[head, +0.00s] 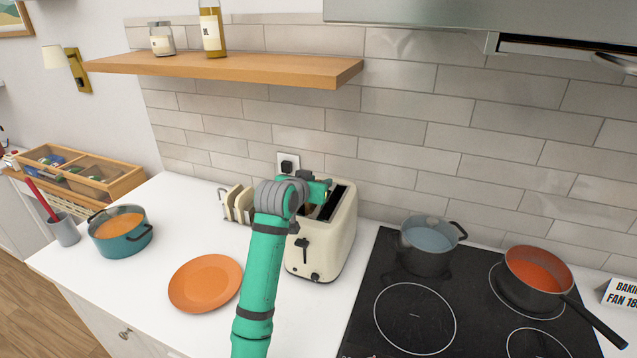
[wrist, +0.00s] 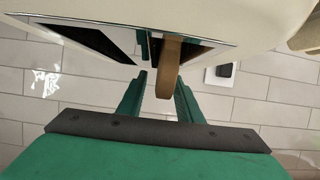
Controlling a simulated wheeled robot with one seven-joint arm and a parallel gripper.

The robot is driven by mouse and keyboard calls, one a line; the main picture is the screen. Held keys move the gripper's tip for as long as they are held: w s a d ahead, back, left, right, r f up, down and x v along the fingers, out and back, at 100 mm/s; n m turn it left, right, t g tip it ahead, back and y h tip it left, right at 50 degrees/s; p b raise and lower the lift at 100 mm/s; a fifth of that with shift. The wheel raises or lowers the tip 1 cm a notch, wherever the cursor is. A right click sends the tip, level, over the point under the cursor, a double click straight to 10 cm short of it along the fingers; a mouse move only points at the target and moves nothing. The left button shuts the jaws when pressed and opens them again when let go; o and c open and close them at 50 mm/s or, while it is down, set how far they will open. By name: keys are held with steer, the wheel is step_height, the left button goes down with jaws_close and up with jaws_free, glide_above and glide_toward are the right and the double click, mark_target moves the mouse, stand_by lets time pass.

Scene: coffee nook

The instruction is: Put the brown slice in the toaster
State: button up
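The cream toaster (head: 330,240) stands on the white counter, with two slots in its top. My gripper (head: 318,192) is over the toaster's left slot, partly hidden by my own wrist. In the wrist view the brown slice (wrist: 168,75) stands in one slot, its outer edge sticking out above the metal top. My gripper (wrist: 161,88) has a finger on each side of the slice. A gap shows between the slice and the left finger, so the gripper looks open. The right finger is close to the slice; whether it touches is unclear. The other slot (wrist: 98,40) is dark and looks empty.
A rack with pale slices (head: 236,205) stands left of the toaster. An orange plate (head: 205,283) and a teal pot (head: 120,236) are further left. The black hob (head: 375,310) with a grey pot (head: 428,250) and an orange pan (head: 540,282) is at right. A wooden shelf (head: 230,68) hangs above.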

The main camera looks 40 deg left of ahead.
steer(key=shift+d, duration=0.1)
steer(key=v, duration=0.9)
steer(key=shift+v, duration=0.9)
steer(key=shift+w, duration=0.1)
